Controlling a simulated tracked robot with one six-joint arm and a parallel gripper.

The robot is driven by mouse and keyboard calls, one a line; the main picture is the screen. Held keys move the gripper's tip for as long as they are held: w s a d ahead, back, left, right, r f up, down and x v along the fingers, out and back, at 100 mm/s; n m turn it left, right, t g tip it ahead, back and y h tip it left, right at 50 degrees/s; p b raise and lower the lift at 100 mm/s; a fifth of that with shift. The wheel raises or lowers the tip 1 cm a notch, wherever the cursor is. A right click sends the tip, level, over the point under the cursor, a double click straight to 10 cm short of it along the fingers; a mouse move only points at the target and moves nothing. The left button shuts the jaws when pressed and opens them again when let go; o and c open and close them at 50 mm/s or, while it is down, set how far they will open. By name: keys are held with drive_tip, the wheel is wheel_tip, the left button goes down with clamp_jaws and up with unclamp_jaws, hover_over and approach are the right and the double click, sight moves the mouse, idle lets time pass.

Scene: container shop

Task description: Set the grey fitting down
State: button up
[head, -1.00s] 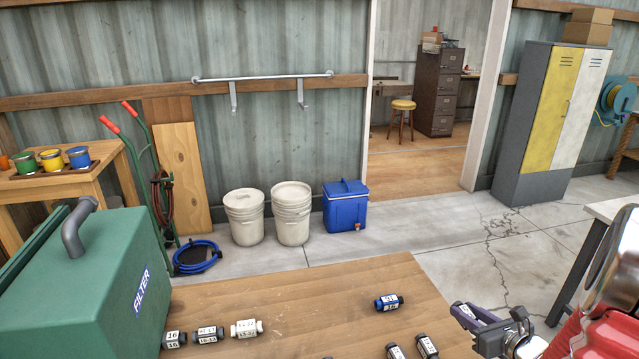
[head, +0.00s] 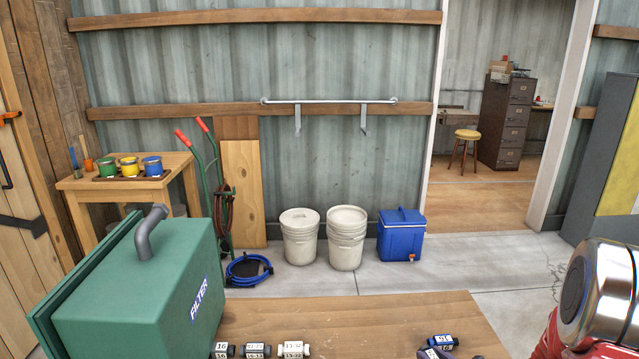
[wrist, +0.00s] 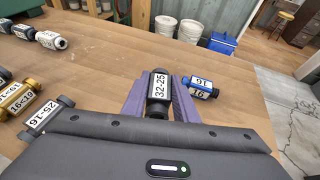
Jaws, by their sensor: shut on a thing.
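The dark grey fitting (wrist: 159,106), labelled 32-25, is between the purple fingers of my gripper (wrist: 160,82) in the wrist view. The fingers are shut on its sides and it points away from my wrist, over the wooden table. I cannot tell whether it touches the wood. A blue fitting (wrist: 199,88) with white labels lies on the table just right of the right finger.
The table (head: 350,318) has bare wood beyond the gripper. Several labelled fittings lie left in the wrist view, including one marked 25-16 (wrist: 44,114) close to the gripper and a brass one (wrist: 17,98). A green filter box (head: 130,285) stands at the table's left.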

drive_tip(key=a, duration=0.4)
drive_tip(key=a+f+n+y, duration=0.1)
drive_tip(key=a, duration=0.3)
drive_tip(key=a+f+n+g+y, duration=0.1)
drive_tip(key=a, duration=0.3)
drive_tip(key=shift+w+a, duration=0.25)
drive_tip(key=shift+a, duration=0.05)
wheel_tip(320, 180, up, 12)
drive_tip(key=w+m+t+h, duration=0.1)
drive_tip(key=w+m+h, duration=0.1)
drive_tip(key=shift+w+r, duration=0.2)
drive_tip(key=shift+w, duration=0.05)
drive_tip(key=shift+d, duration=0.1)
idle(1.0)
